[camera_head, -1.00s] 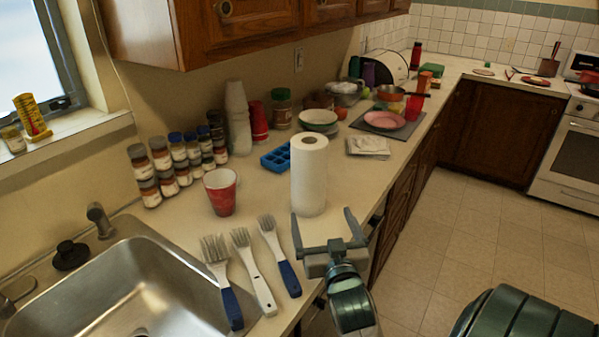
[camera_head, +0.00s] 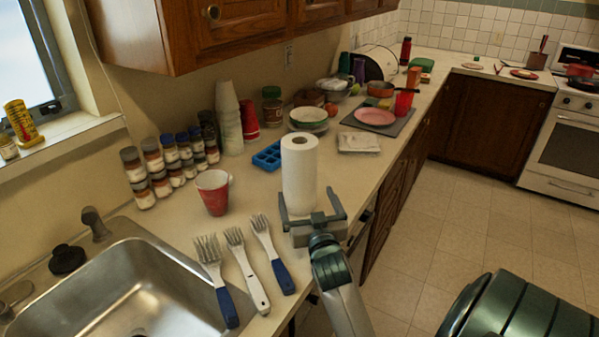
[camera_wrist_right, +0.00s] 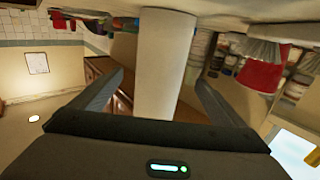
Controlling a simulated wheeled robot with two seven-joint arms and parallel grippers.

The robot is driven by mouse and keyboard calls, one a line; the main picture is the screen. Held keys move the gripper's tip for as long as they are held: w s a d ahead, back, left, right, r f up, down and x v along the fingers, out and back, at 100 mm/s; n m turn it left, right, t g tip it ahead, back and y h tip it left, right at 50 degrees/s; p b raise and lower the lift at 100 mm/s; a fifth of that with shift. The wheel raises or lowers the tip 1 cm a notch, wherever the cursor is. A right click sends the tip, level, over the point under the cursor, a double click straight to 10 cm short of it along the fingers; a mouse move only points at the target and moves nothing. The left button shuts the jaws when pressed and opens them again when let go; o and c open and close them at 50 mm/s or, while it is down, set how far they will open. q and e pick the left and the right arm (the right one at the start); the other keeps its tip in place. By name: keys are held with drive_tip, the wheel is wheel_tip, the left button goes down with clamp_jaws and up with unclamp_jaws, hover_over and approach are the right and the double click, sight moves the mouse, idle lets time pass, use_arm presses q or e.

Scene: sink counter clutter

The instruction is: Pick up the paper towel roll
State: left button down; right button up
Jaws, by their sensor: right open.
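The white paper towel roll (camera_head: 299,170) stands upright on the counter near its front edge. My right gripper (camera_head: 312,204) is open at the roll's near side, with one finger to the left of the roll and one to the right. In the right wrist view the roll (camera_wrist_right: 165,65) shows between the two open fingers of the right gripper (camera_wrist_right: 160,85), with gaps on both sides. The roll's lower part is partly hidden by the gripper in the head view. My left gripper is not in view.
A red cup (camera_head: 212,194) and a blue tray (camera_head: 267,157) stand left of the roll. Three brushes (camera_head: 245,262) lie between the sink (camera_head: 130,285) and my right arm. A white pad (camera_head: 359,142) lies behind the roll. Spice jars line the wall.

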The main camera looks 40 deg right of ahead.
sight(303, 186)
drive_tip(key=shift+p+x, duration=0.4)
drive_tip(key=shift+x, duration=1.7)
drive_tip(key=shift+r, duration=0.1)
drive_tip(key=shift+w+d+r+p, duration=0.15)
drive_tip(key=shift+w+d+p, duration=0.15)
drive_tip(key=shift+w+p, duration=0.25)
drive_tip(key=p+x, duration=0.1)
drive_tip(key=x, duration=0.2)
drive_tip(key=shift+w+d, duration=0.2)
drive_tip(key=shift+w, duration=0.2)
drive_tip(key=c, duration=1.2)
